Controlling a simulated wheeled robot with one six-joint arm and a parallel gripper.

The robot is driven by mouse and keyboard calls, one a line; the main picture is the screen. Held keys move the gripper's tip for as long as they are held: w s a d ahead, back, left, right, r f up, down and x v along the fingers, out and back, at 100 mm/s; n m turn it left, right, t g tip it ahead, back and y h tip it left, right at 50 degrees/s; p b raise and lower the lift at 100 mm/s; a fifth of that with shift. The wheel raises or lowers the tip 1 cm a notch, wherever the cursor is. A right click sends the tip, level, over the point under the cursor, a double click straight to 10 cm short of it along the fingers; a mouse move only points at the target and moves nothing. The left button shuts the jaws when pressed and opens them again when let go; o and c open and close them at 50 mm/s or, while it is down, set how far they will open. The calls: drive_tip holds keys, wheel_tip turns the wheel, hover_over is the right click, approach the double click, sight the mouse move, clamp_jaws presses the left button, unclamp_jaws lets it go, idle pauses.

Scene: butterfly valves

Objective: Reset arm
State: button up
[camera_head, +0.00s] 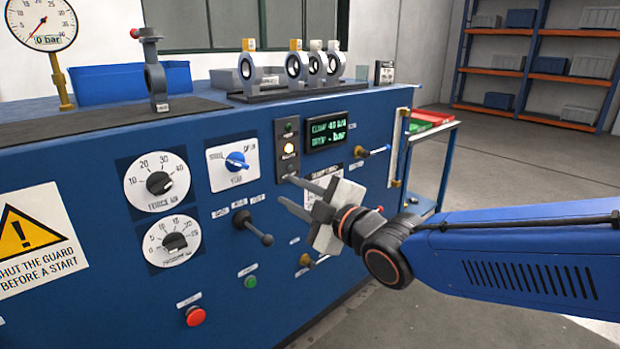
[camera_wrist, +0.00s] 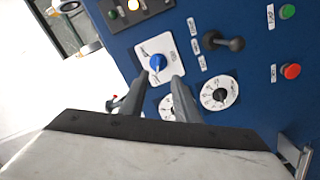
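My gripper (camera_head: 294,195) is in front of the blue console (camera_head: 100,222), with its two fingers spread apart and nothing between them. My blue arm reaches in from the right. The fingers point toward the console's front panel, near the blue rotary knob (camera_head: 236,161) and the lever (camera_head: 252,228), and appear apart from both. In the wrist view my gripper (camera_wrist: 157,88) is also open and empty. The blue knob (camera_wrist: 158,62) shows just beyond the fingertips there. Several butterfly valves (camera_head: 297,66) stand upright on top of the console.
The panel has two dials (camera_head: 157,182), a lit yellow lamp (camera_head: 289,149), a green display (camera_head: 326,131), a green button (camera_head: 250,282) and a red button (camera_head: 195,316). A gauge (camera_head: 42,22) stands at left. A cart (camera_head: 440,150) and shelves (camera_head: 540,70) stand at right. Open floor lies between.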

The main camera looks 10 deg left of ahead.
drive_tip(key=d+f+m+h, duration=0.4)
drive_tip(key=d+m, duration=0.1)
drive_tip(key=d, duration=0.7)
drive_tip(key=d+f+m+h, duration=0.5)
drive_tip(key=d+m, duration=0.1)
drive_tip(key=d, duration=0.6)
drive_tip(key=s+d+f+m+g+h, duration=0.2)
drive_tip(key=s+d+f+m+g, duration=0.1)
drive_tip(key=s+d, duration=0.5)
drive_tip(key=s+d+f+m+g+h, duration=0.2)
drive_tip(key=s+d+f+m+g, duration=0.2)
drive_tip(key=s, duration=0.7)
drive_tip(key=d+f+m, duration=0.2)
drive_tip(key=d+m, duration=0.1)
drive_tip(key=d, duration=0.1)
drive_tip(key=shift+d, duration=0.15)
drive_tip(key=shift+w+f, duration=0.1)
